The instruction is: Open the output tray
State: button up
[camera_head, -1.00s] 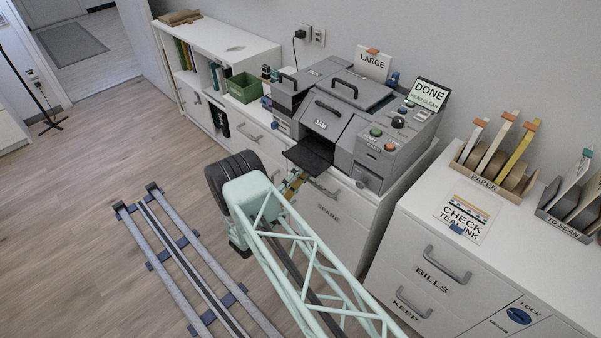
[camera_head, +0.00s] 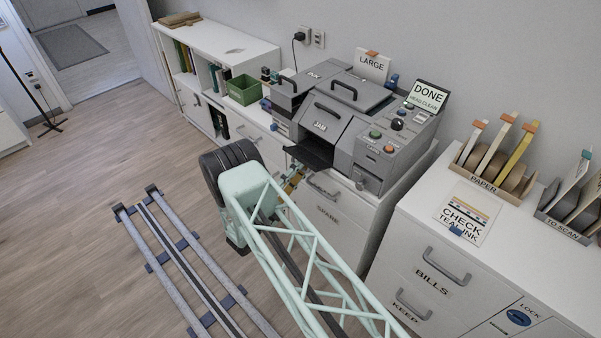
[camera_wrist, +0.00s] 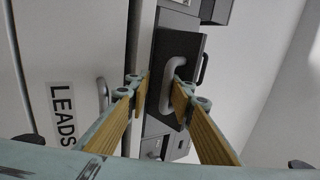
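A dark flat tray (camera_head: 310,153) sticks out from the front of the grey printer (camera_head: 332,122) in the head view. I take it to be the output tray. In the wrist view a dark panel (camera_wrist: 188,95) with a pale loop handle (camera_wrist: 172,62) lies ahead of the fingers. My gripper (camera_wrist: 160,86) has its two yellow fingers apart, with nothing clearly held between them. The right finger is close to the handle; I cannot tell whether they touch. In the head view my gripper (camera_head: 294,178) is just below the tray's front edge, partly hidden by my arm.
The printer stands on a white cabinet with drawers, one labelled LEADS (camera_wrist: 62,115). A green box (camera_head: 243,89) is left of it. Paper holders (camera_head: 495,160) stand on the right cabinet. The floor in front is clear beside my rail.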

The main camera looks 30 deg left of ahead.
aim_at(299, 157)
jog(key=shift+r, duration=3.3)
